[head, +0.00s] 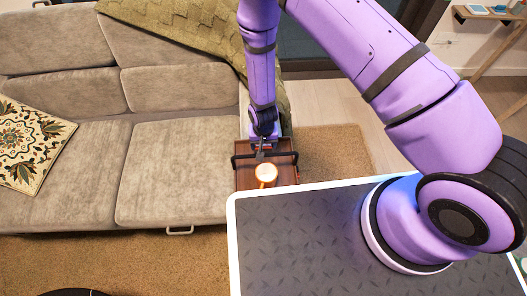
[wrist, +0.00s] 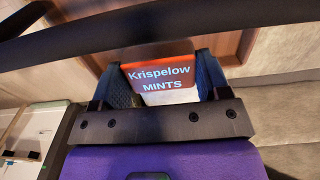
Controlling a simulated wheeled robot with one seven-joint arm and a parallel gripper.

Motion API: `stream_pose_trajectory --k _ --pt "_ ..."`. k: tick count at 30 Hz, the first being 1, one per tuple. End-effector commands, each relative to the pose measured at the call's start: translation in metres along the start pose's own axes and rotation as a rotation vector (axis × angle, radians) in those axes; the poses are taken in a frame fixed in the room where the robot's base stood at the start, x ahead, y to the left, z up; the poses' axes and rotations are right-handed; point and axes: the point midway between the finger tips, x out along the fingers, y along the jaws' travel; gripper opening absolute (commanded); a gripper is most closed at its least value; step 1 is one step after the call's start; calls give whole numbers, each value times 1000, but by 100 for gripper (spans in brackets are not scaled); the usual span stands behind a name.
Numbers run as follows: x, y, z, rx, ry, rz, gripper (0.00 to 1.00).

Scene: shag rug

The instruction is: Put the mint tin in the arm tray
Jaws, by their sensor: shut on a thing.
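The mint tin (wrist: 160,75) fills the space between my fingers in the wrist view, its red and white face reading "Krispelow MINTS". My gripper (head: 263,147) is shut on it; it also shows in the wrist view (wrist: 163,68). The arm tray (head: 285,176) is brown wood with black handles and sits at the sofa's right arm. In the head view my gripper is over the tray's far part. The tin cannot be made out there. I cannot tell whether the tin touches the tray floor.
A glowing round light (head: 266,172) stands in the near part of the tray. A black handle bar (wrist: 180,22) crosses close in front of my fingers in the wrist view. The grey sofa (head: 180,170) lies to the left, with a green knitted throw (head: 190,27) on its back.

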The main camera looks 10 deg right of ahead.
Motion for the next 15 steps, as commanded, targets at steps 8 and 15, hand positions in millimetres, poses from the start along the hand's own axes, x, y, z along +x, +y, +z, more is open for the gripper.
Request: stream_pose_trajectory --k 8,15 --pt "18 0 0 0 0 0 46" --pt "48 0 -1 1 0 0 46"
